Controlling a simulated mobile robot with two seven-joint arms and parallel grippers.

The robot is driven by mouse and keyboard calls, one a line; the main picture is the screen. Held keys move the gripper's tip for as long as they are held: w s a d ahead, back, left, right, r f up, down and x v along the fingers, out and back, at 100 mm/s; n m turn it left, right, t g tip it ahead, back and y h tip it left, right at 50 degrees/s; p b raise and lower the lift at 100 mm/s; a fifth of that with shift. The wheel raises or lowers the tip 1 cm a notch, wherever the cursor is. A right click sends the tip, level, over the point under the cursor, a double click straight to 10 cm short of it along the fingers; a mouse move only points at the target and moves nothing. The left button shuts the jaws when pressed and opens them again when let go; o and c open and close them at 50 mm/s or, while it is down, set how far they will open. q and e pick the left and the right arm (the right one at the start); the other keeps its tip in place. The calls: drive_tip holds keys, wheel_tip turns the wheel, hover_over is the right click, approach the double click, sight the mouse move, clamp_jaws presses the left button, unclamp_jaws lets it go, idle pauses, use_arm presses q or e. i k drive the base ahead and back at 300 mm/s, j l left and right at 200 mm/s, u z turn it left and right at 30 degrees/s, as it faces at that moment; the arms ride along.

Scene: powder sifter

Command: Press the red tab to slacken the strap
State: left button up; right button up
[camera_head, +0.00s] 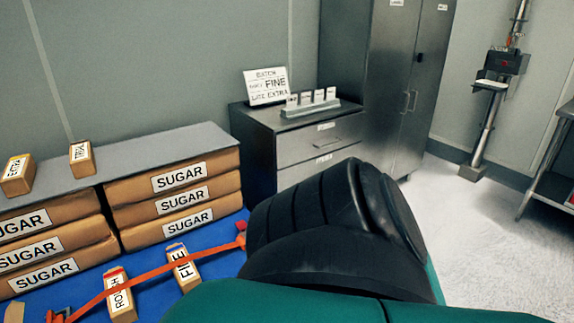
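An orange-red strap (150,268) runs on a slant over the blue surface (215,270), from the lower left up to a small red fitting (241,228) at its right end. A dark buckle-like fitting (58,315) with some red on it sits at the strap's lower left end, cut by the bottom edge. I cannot tell for sure which red part is the tab. The strap crosses two tan boxes marked ROUGH (119,297) and FINE (184,268). A large black and teal link of my own arm fills the lower middle. Neither gripper shows.
Sacks marked SUGAR (180,178) are stacked under a grey shelf (140,158) bearing two small boxes (82,158). A drawer cabinet (300,140) holds a sign (266,86) and small labelled blocks. A tall metal locker (385,60) stands behind. Open floor (480,210) lies right.

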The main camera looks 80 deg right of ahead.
sight(242, 225)
drive_tip(key=z, duration=2.35)
